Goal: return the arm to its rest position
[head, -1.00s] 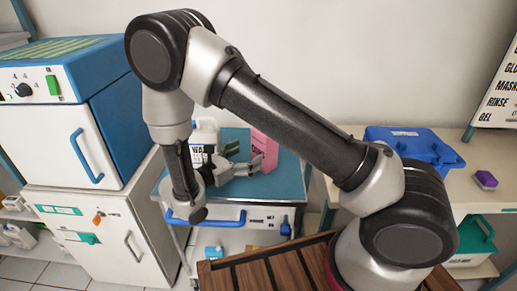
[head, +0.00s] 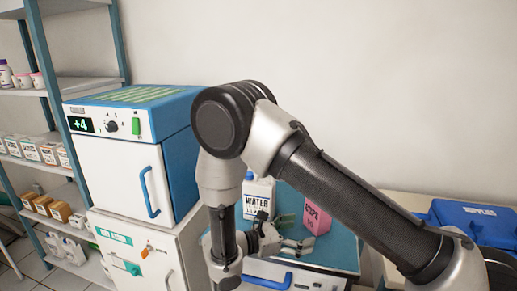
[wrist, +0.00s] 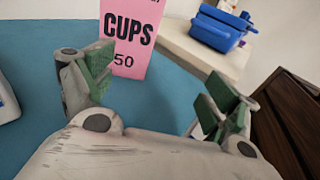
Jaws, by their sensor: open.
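My arm reaches from the lower right of the head view, with its elbow at the top and forearm hanging down. My gripper (head: 290,246) is open and empty, above the blue top of the cart (head: 346,252). In the wrist view my gripper (wrist: 158,92) shows two spread fingers with green pads. A pink cups box (wrist: 130,40) stands beyond the fingers, not held. The box (head: 317,217) is just behind and right of my gripper in the head view. My wrist partly hides the cart top.
A white water jug (head: 259,196) stands behind my gripper. A blue and white cabinet unit (head: 125,175) is close left of my forearm, with shelves (head: 38,80) beyond. A blue bin (head: 475,222) sits on the right counter. The wall above is clear.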

